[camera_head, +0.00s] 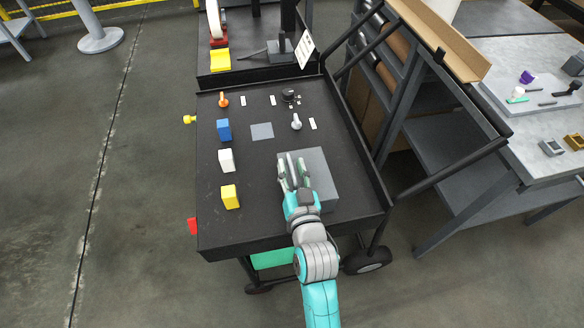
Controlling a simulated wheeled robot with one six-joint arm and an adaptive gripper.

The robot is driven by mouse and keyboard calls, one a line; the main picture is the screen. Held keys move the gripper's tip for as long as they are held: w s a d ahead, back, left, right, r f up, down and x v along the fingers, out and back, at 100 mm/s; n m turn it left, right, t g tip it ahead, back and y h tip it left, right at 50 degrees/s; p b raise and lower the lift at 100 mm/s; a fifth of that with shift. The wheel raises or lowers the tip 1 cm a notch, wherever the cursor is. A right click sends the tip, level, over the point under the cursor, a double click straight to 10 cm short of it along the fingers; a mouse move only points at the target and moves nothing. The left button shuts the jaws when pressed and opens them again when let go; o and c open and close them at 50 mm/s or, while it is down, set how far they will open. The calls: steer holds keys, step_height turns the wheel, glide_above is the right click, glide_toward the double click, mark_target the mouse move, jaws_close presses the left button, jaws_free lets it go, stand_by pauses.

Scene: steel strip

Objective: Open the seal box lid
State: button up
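A flat grey box (322,178), which I take for the seal box, sits at the front right of the black cart top. Its top face looks closed, and no raised lid shows. My gripper (291,163) is over the left part of the box, with its fingers pointing toward the box's far edge. The gripper and wrist cover part of the box's top and front. I cannot tell whether the fingers touch the box, how far apart they are, or whether anything is between them.
Left of the box stand a yellow block (230,197), a white block (227,160) and a blue block (224,130). A grey square plate (262,131) and a pale stamp-like piece (296,122) lie behind. The cart's right rim (358,150) is close to the box.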

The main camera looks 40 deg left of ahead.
jaws_close()
steer(key=shift+r, duration=0.1)
